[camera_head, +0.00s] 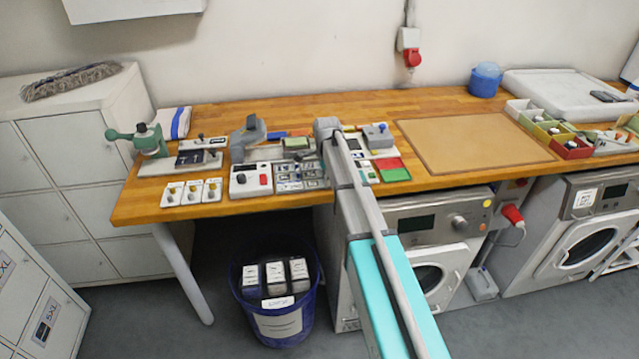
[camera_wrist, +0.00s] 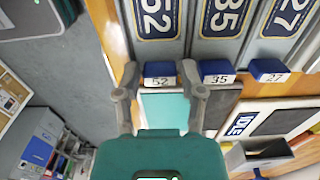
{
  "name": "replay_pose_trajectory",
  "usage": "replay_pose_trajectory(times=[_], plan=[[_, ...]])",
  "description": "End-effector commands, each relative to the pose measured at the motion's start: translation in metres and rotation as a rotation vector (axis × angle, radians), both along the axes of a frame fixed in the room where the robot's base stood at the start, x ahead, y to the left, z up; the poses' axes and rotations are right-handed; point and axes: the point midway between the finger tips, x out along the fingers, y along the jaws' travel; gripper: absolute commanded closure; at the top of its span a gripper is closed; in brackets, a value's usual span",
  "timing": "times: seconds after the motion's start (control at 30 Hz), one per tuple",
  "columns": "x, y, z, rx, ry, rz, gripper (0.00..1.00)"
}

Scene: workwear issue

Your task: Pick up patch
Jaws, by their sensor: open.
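In the wrist view, dark blue number patches with pale borders lie in grey channels: a 52 patch (camera_wrist: 157,18), a 35 patch (camera_wrist: 222,18) and a 27 patch (camera_wrist: 285,18). Blue end blocks with the same numbers sit at the near ends of the channels. My gripper (camera_wrist: 159,71) is open and empty. Its fingertips are on either side of the 52 block (camera_wrist: 159,70); I cannot tell whether they touch it. A patch reading IDE (camera_wrist: 241,124) shows at the right. In the head view, my arm hides part of the bench behind it.
The wooden bench (camera_head: 440,105) holds a green press (camera_head: 150,139), a white box with a red button (camera_head: 251,180) and a tan mat (camera_head: 470,140). Coloured bins (camera_head: 550,128) stand at the right. A blue bucket (camera_head: 273,325) stands on the floor below.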

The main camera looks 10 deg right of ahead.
Motion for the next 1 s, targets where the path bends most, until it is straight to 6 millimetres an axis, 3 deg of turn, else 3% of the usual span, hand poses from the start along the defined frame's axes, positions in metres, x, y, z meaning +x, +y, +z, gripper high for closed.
replay_pose_trajectory(times=[0.13,0.3,0.77,1.0], plan=[[0.000,0.000,0.000,0.000,0.000,0.000,0.49],[0.000,0.000,0.000,0.000,0.000,0.000,0.77],[0.000,0.001,0.002,0.000,0.000,0.001,0.77],[0.000,0.001,0.013,0.001,0.000,0.001,0.77]])
